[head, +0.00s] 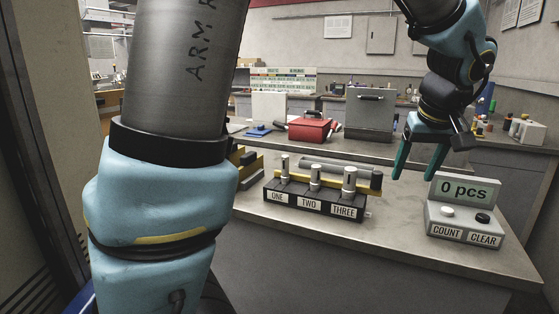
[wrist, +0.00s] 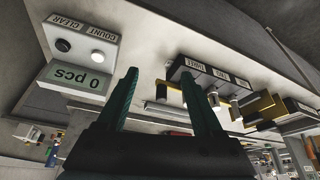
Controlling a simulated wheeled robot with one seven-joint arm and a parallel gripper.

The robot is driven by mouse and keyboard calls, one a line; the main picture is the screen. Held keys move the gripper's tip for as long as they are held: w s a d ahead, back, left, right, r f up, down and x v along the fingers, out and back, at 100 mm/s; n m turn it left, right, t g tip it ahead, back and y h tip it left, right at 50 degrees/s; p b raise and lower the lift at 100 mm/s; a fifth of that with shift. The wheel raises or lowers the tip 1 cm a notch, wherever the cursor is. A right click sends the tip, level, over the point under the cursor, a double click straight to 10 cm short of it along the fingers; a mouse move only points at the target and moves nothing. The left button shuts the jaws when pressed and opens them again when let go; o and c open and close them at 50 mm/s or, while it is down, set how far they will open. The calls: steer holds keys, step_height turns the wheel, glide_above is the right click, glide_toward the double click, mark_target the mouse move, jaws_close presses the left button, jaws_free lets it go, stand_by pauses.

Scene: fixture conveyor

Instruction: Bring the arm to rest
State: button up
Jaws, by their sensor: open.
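My gripper (head: 418,163) is in the upper right of the head view, above the table (head: 400,235), with its two dark green fingers apart and nothing between them. It hangs between a black fixture block (head: 315,207) on its left and a grey counter box (head: 463,222) on its right, touching neither. In the wrist view the fingers (wrist: 165,100) are spread and empty. The fixture block is labelled ONE, TWO and THREE and has three upright silver pins. The counter box reads "0 pcs" and has a white COUNT button and a black CLEAR button.
A grey roller (head: 338,174) lies behind the pins. Yellow and black stepped parts (head: 247,167) stand at the table's left, partly hidden by my arm. A red toolbox (head: 312,129) and a grey case (head: 370,114) stand farther back. The table's front is clear.

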steer(key=w+a+f+g, duration=0.15)
steer(key=a+f, duration=0.25)
steer(key=a, duration=0.5)
steer(key=w+a+f+g, duration=0.1)
steer(key=w+a+f, duration=0.25)
steer(key=a, duration=0.65)
steer(key=s+a+f, duration=0.2)
steer(key=a, duration=0.5)
steer(key=s+a+f, duration=0.3)
steer(key=a, duration=0.4)
steer(key=shift+s+a+f+p, duration=0.15)
steer(key=shift+s+a+p, duration=0.05)
steer(key=shift+s+p, duration=0.2)
steer(key=shift+w, duration=0.1)
